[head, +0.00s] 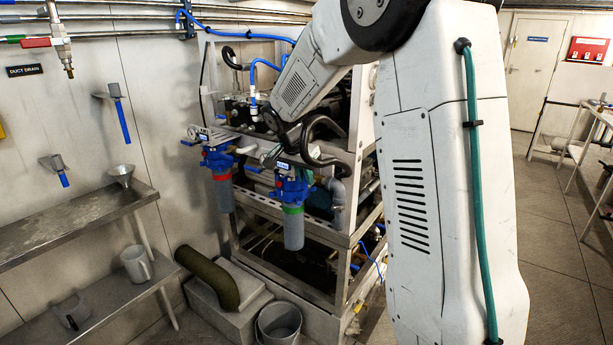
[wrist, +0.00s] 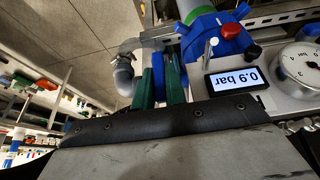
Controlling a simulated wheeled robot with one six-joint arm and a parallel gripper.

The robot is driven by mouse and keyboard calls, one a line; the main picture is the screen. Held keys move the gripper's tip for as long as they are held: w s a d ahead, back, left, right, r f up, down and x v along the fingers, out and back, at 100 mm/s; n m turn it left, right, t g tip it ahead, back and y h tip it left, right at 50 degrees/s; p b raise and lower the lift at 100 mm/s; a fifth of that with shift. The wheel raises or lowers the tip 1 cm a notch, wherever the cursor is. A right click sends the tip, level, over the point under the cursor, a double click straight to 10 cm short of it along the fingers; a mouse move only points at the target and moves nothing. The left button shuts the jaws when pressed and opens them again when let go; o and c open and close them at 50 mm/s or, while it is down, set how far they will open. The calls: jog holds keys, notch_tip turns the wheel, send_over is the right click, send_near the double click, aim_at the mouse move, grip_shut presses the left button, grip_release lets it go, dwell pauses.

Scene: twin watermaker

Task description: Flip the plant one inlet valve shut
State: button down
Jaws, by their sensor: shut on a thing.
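My gripper (head: 272,158) is at the frame, just above the right-hand filter housing (head: 293,215), which has a blue head and a grey bowl. In the wrist view, my two green fingers (wrist: 163,90) are shut on a blue valve handle (wrist: 169,68). The handle stands between them, and its lower part is hidden by my gripper. A display (wrist: 240,80) reading 0.9 bar, seen upside down, and a round gauge (wrist: 300,70) sit just to the right of the fingers. A red knob (wrist: 231,32) is on the blue head behind. I cannot read a plant label here.
A second filter housing (head: 222,185) hangs to the left. Black hoses (head: 322,140) and the metal frame (head: 315,228) crowd my gripper. A steel bench (head: 85,222) stands at the left, with a bucket (head: 279,323) on the floor. Open floor (head: 560,225) lies at the right.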

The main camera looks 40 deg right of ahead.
jog(key=c, duration=1.4)
grip_release()
jog(key=shift+c, duration=0.2)
jog(key=s+a+r+t+y, duration=0.1)
jog(key=s+a+r+t, duration=0.15)
jog(key=r, duration=0.45)
jog(key=s+a+n+g+y, duration=0.1)
jog(key=s+a+n, duration=0.4)
jog(key=s, duration=0.8)
jog(key=s+a+r+n+g+y, duration=0.1)
jog(key=s+a+n, duration=0.4)
jog(key=s, duration=0.8)
jog(key=shift+a+r+n+y, duration=0.25)
jog(key=shift+a+n+y, duration=0.05)
jog(key=shift+a, duration=1.5)
